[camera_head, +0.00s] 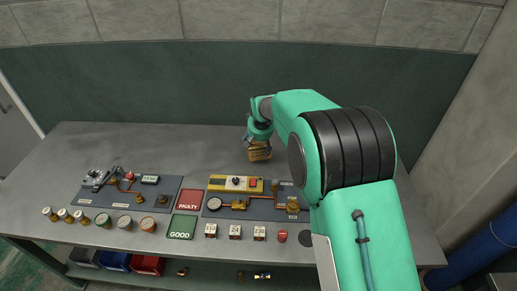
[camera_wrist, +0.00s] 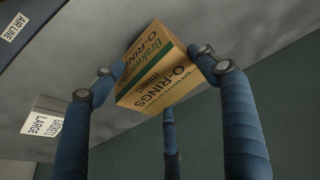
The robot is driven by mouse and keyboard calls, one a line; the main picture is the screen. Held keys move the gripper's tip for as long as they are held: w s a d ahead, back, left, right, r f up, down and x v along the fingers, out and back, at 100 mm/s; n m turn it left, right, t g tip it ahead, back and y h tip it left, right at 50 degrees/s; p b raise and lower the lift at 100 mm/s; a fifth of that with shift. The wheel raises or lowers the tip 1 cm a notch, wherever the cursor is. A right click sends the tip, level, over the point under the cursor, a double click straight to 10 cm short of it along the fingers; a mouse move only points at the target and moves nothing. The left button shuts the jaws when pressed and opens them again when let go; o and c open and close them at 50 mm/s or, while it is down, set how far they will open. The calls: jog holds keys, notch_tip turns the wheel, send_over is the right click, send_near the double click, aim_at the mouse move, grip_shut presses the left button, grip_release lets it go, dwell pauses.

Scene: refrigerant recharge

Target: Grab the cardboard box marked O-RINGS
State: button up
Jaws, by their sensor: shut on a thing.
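The cardboard box marked O-RINGS (camera_wrist: 158,85) is tan with a green band and dark print. It sits between the blue fingers of my gripper (camera_wrist: 160,75) in the wrist view, with fingers against its left and right sides and a third finger below it in the picture. My gripper is shut on the box. In the head view the box (camera_head: 260,151) shows beneath my green gripper (camera_head: 259,138), over the back middle of the table. The fingers are mostly hidden there. I cannot tell whether the box touches the tabletop.
The grey table (camera_head: 120,143) is clear at the back left. Two dark panels with fittings, a red FAULTY tray (camera_head: 188,200) and a green GOOD tray (camera_head: 181,227) lie nearer the front. Several jars and labelled blocks line the front.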

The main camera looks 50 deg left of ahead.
aim_at(258, 143)
jog(key=shift+r+p, duration=0.5)
jog(key=shift+r, duration=2.6)
